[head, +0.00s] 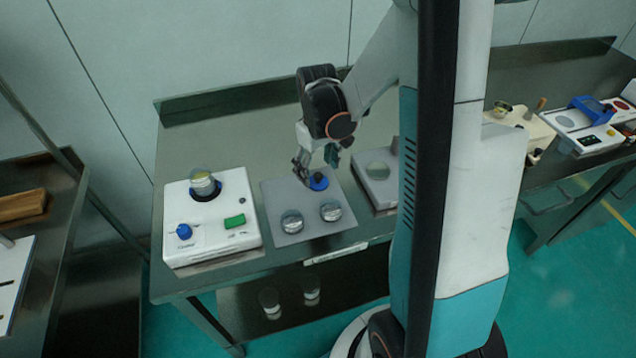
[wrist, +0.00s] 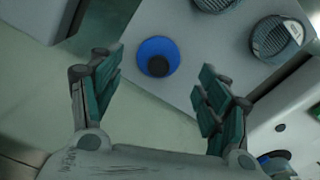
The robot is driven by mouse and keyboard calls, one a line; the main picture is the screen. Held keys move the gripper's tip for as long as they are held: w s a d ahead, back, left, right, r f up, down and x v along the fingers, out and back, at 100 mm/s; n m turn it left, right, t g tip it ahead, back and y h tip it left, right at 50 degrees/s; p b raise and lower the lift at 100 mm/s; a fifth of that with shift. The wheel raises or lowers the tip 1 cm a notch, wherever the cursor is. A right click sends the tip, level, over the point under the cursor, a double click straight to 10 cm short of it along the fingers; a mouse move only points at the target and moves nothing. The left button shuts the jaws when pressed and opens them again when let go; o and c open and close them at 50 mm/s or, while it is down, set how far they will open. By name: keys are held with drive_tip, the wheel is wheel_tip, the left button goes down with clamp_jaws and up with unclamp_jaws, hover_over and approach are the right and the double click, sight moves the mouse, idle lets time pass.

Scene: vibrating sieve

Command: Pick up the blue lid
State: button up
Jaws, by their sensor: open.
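The blue lid (head: 318,181) lies on a light grey mat (head: 277,189) on the steel table. In the wrist view the lid (wrist: 146,50) is a round blue disc with a dark knob (wrist: 157,66) in its middle. My gripper (head: 318,164) is just above and beside the lid, close to it in the head view. In the wrist view my gripper (wrist: 162,92) has its two fingers spread wide, with nothing between them, and the lid shows beyond the fingertips. I cannot tell the exact height of the fingers above the lid.
Two round metal sieves (head: 292,222) (head: 331,211) stand on the mat in front of the lid. A white sieve shaker (head: 208,240) with a blue knob and green button is at left. A grey-white device (head: 377,190) stands at right.

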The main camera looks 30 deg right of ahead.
sight(318, 174)
wheel_tip(318, 174, down, 4)
drive_tip(key=shift+d+r+b, duration=0.1)
drive_tip(key=shift+r+b, duration=0.1)
drive_tip(key=shift+b, duration=0.35)
drive_tip(key=shift+r, duration=0.1)
drive_tip(key=c, duration=1.2)
